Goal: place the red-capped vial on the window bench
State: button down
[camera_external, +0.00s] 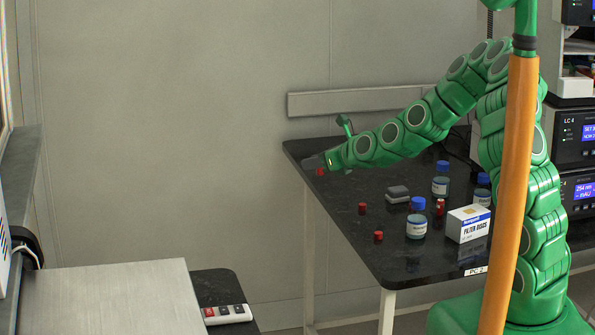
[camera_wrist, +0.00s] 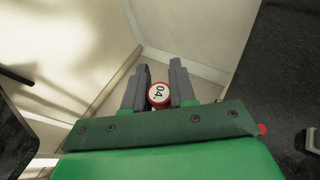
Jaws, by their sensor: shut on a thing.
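My gripper (camera_external: 318,164) is at the far left corner of the dark table (camera_external: 340,256), with the arm stretched out to the left. In the wrist view, its two grey fingers (camera_wrist: 160,88) are shut on a red-capped vial (camera_wrist: 158,94), whose white cap top reads "04". The red of this vial also shows at the fingertips in the external view (camera_external: 319,172). Floor shows beyond it in the wrist view, so it is held past the table edge. A dark bench (camera_external: 214,284) at lower left may be the window bench; much of it is hidden.
Other small red-capped vials (camera_external: 378,236), blue-capped bottles (camera_external: 416,221), a grey block (camera_external: 397,193) and a filter-disc box (camera_external: 468,224) stand on the table. A metal-topped unit (camera_external: 110,300) and a keyed pad (camera_external: 227,313) are at lower left. A floor gap separates bench and table.

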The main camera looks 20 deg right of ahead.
jog(key=s+a+r+n+g+y, duration=0.1)
jog(key=s+a+n+g+y, duration=0.25)
jog(key=s+a, duration=1)
jog(key=s+a+r+n+g+y, duration=0.1)
jog(key=s+a+n+g+y, duration=0.2)
jog(key=s+a, duration=1.05)
jog(key=s+a+n+g, duration=0.4)
jog(key=s+a, duration=0.5)
jog(key=s, duration=0.1)
jog(key=shift+h, duration=0.35)
jog(key=w+a+f, duration=0.2)
jog(key=a+f, duration=0.1)
jog(key=w+a+f, duration=0.2)
jog(key=a+f, duration=0.1)
jog(key=a, duration=0.1)
jog(key=w+a+f, duration=0.2)
jog(key=a+f, duration=0.1)
jog(key=a, duration=0.1)
jog(key=shift+w+f, duration=0.15)
jog(key=shift+f, duration=0.1)
jog(key=shift+w+a+f, duration=0.25)
jog(key=shift+a+f, duration=0.3)
jog(key=shift+f, duration=1.6)
jog(key=shift+f, duration=0.1)
jog(key=c, duration=0.9)
grip_release()
